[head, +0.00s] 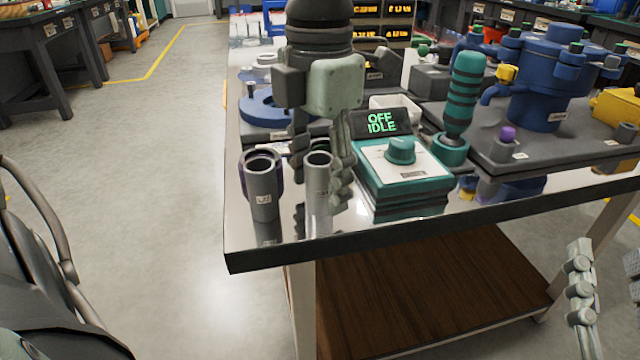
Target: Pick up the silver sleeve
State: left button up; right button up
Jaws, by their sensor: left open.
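The silver sleeve (318,188) is a plain grey open-topped tube standing upright near the table's front left edge. My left gripper (324,180) points down over it, open, with one finger on its right side and the other partly hidden behind its upper left. I cannot tell whether the fingers touch it. A second, wider grey tube (264,190) with a dark collar and a label stands just left of it. My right gripper (606,265) is at the lower right, in front of the table, with its fingers apart and nothing seen between them; it is partly cut off by the frame.
A teal control box (405,180) with a knob and an "OFF IDLE" display (381,122) stands close to the right of my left gripper. A blue vessel (545,75) and a teal-handled tool (463,95) stand further right.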

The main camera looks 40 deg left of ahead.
pick_arm(q)
jog(key=shift+f, duration=0.65)
grip_shut()
pick_arm(e)
jog(key=shift+r, duration=0.2)
pick_arm(q)
jog(key=shift+r, duration=0.15)
jog(key=shift+r, duration=0.65)
notch_tip(320, 180, up, 26)
jog(key=p, duration=0.4)
jog(key=shift+r+p, duration=0.25)
jog(key=shift+p, duration=0.15)
pick_arm(e)
jog(key=s+d+f+g+h, duration=0.1)
jog(key=d+f+g+h, duration=0.2)
jog(key=f, duration=0.7)
jog(key=s+d+f+g+h, duration=0.1)
jog(key=d+f+g+h, duration=0.3)
jog(key=d+f+g, duration=0.4)
notch_tip(320, 180, down, 3)
jog(key=shift+s+d+r+m, duration=0.1)
jog(key=shift+s+d+m, duration=0.1)
jog(key=shift+m, duration=0.1)
